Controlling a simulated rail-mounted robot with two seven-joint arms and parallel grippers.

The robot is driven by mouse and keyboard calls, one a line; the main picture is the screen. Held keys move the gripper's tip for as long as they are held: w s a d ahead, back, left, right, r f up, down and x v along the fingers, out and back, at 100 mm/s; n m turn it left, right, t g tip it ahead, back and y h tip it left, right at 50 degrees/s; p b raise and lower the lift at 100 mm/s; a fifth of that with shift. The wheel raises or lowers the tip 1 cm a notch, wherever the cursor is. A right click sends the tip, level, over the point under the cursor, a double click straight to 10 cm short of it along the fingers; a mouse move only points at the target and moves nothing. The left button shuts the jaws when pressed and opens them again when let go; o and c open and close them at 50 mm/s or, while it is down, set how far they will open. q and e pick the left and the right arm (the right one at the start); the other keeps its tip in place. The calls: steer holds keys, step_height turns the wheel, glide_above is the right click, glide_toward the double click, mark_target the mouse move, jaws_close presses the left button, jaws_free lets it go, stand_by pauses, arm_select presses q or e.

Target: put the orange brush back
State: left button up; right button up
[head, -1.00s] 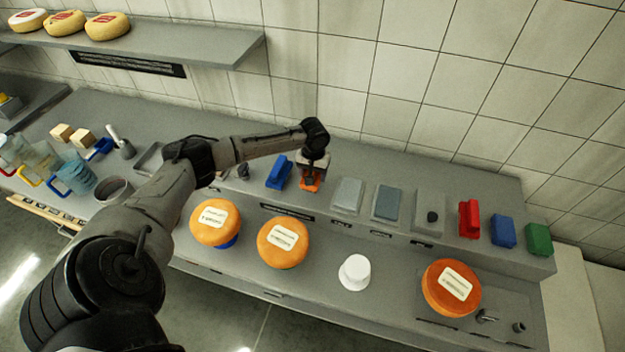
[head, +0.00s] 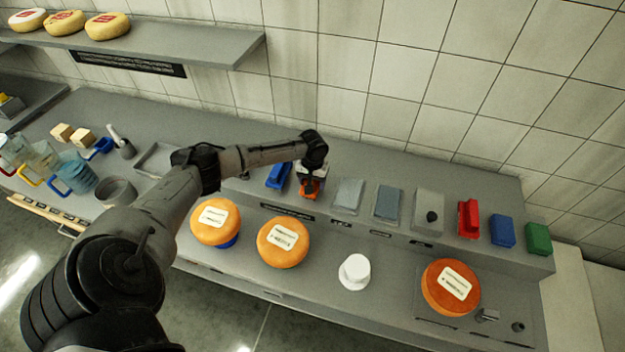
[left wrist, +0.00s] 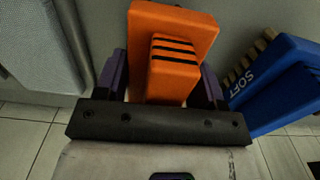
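The orange brush (head: 310,188) is under my left gripper (head: 311,178), at the back of the grey counter just right of the blue brush (head: 278,175). In the left wrist view the orange brush (left wrist: 172,45), with dark stripes on its raised block, sits between the purple fingers of my left gripper (left wrist: 163,85), which look shut on it. Its underside is hidden, so I cannot tell whether it touches the counter. The blue brush (left wrist: 275,82), marked SOFT, with tan bristles, lies close on the right. My right gripper is not in view.
Grey pads (head: 348,194), a red block (head: 468,218), a blue block (head: 503,231) and a green block (head: 539,238) line the ledge to the right. Cheese wheels (head: 283,243) and a white cup (head: 354,271) stand in front. The tiled wall (head: 450,90) is behind.

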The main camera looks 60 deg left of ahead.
arm_select(q)
steer(key=o, duration=0.4)
steer(key=shift+r, duration=0.1)
step_height(320, 180, up, 11)
steer(key=shift+r, duration=0.6)
steer(key=shift+m, duration=0.3)
stand_by(0.4)
